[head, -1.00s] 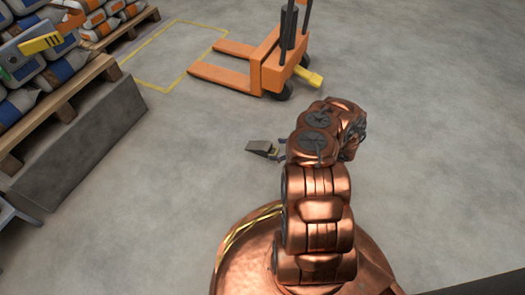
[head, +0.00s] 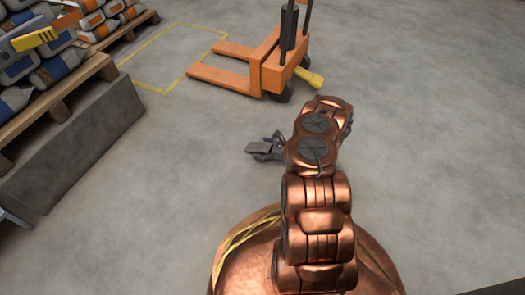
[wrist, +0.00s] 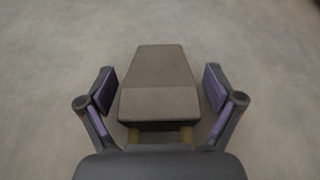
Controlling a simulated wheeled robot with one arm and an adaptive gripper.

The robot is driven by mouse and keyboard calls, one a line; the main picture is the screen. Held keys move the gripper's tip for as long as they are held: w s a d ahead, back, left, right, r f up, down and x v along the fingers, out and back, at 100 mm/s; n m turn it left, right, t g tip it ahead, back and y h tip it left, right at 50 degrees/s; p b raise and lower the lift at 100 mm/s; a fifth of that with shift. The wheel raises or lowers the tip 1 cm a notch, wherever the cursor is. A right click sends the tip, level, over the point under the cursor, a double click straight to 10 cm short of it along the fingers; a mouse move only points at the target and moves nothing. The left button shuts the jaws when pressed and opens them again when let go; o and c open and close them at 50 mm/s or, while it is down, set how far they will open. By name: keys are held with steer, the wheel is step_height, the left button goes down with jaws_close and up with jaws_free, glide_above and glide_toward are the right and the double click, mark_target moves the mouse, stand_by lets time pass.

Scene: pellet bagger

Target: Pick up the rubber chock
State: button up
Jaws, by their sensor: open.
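The rubber chock (wrist: 158,85) is a dark grey-brown wedge on the concrete floor. In the wrist view it lies between the two open fingers of my gripper (wrist: 160,92), with a visible gap on each side. Two yellowish patches show at its near end, partly hidden by the gripper body. In the head view the chock (head: 258,147) is small, left of my arm, with my gripper (head: 264,149) around or right beside it. Whether the chock touches the floor fully is too small to tell.
An orange pallet jack (head: 262,68) with a yellow piece (head: 309,77) near its wheels stands beyond the chock. Pallets (head: 62,100) of bags stand on the left, by a grey block (head: 75,150). Yellow lines mark the floor. The floor around the chock is clear.

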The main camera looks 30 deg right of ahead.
steer(key=c, duration=1.4)
steer(key=shift+c, duration=0.3)
steer(key=shift+r, duration=0.1)
